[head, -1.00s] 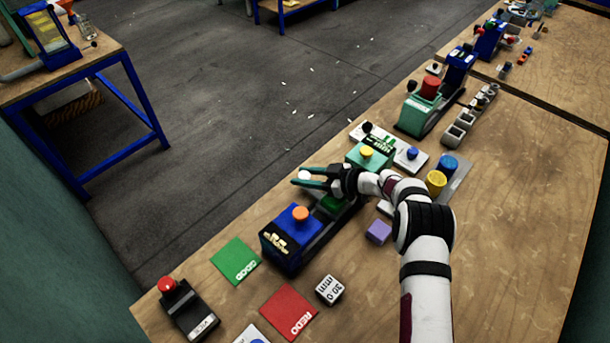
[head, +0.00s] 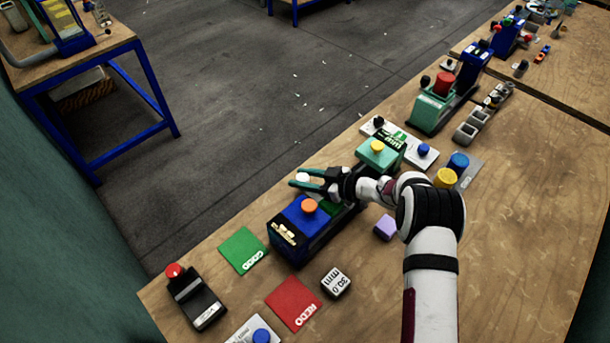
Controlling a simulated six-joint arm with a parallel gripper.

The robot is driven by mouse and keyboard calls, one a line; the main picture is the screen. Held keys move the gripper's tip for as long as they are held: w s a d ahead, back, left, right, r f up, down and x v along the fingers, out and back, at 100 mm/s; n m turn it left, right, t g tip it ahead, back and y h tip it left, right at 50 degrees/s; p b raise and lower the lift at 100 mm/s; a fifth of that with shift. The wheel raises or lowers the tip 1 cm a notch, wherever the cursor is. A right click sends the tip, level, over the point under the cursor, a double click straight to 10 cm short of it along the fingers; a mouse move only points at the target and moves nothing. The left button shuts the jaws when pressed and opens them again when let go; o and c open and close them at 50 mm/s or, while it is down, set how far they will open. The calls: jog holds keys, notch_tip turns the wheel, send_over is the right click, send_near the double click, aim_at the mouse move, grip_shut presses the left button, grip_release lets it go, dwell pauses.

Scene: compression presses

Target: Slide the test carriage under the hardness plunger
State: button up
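The blue press (head: 291,232) with the orange plunger knob (head: 309,206) stands near the middle of the bench. A dark rail runs from it toward the teal unit. A green block, probably the test carriage (head: 330,205), shows behind the press and is mostly hidden by the press and my wrist. My gripper (head: 300,178) is above the far side of the carriage. Its teal fingers are apart, with a small round white knob (head: 303,177) between them. I cannot tell whether the fingers touch the knob, or whether the knob belongs to the carriage.
A teal unit with a yellow knob (head: 377,146) stands behind my wrist. A green GOOD mat (head: 240,250), red REDO mat (head: 290,300), white dice-like block (head: 336,281) and black red-button box (head: 196,300) lie in front. A purple block (head: 385,228) is beside my arm.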

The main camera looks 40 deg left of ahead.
jog(key=o, duration=0.4)
jog(key=v, duration=1.5)
jog(key=shift+d+r, duration=0.25)
jog(key=shift+d, duration=0.05)
